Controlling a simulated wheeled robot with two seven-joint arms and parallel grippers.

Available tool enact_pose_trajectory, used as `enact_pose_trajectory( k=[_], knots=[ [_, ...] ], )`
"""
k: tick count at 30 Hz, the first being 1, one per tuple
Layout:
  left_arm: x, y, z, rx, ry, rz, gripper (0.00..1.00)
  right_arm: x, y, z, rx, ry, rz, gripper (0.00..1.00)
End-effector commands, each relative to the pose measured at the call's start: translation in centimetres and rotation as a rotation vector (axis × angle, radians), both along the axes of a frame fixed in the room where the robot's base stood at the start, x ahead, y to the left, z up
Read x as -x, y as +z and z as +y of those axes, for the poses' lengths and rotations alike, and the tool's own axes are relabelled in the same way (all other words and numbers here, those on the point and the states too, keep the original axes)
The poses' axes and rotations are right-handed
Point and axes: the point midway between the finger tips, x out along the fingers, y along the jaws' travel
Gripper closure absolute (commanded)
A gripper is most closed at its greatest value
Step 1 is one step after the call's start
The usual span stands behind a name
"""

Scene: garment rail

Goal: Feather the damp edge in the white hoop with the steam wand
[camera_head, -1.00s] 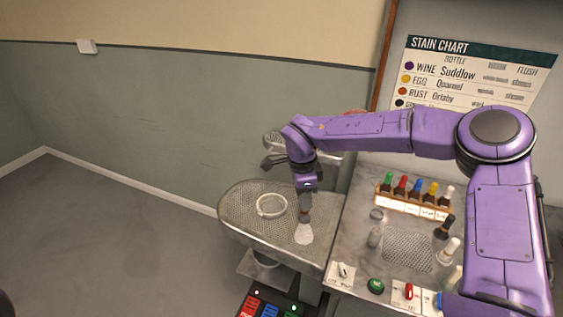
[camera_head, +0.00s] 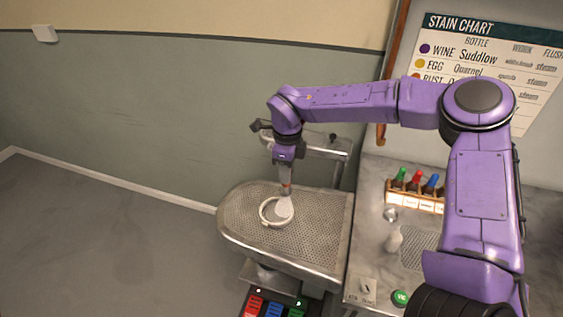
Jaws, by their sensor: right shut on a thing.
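The white hoop (camera_head: 264,216) lies flat on the perforated metal board, toward its left side. My right gripper (camera_head: 286,178) is shut on the steam wand (camera_head: 284,207), which points down and has a pale, flared head. The head is over the right part of the hoop and hides part of its ring and inside. I cannot tell whether the head touches the cloth. The damp edge cannot be made out at this size. My left gripper is out of view.
The perforated board (camera_head: 318,232) is clear right of the hoop. A metal bracket (camera_head: 325,147) stands behind it. Coloured pedals (camera_head: 272,310) are below.

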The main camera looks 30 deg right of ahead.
Motion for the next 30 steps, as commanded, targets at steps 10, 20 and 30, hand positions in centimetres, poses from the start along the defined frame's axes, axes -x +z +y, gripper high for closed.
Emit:
enact_pose_trajectory(
  k=[10, 20, 30],
  knots=[
    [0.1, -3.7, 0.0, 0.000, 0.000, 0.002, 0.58, 0.4, -3.9, -0.8, 0.000, -0.016, 0.000, 1.00],
    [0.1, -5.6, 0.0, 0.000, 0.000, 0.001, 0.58, 0.3, -5.9, -0.6, 0.000, -0.012, 0.000, 1.00],
    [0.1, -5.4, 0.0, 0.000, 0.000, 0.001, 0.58, 0.3, -5.8, -0.5, 0.000, -0.010, 0.000, 1.00]
  ],
)
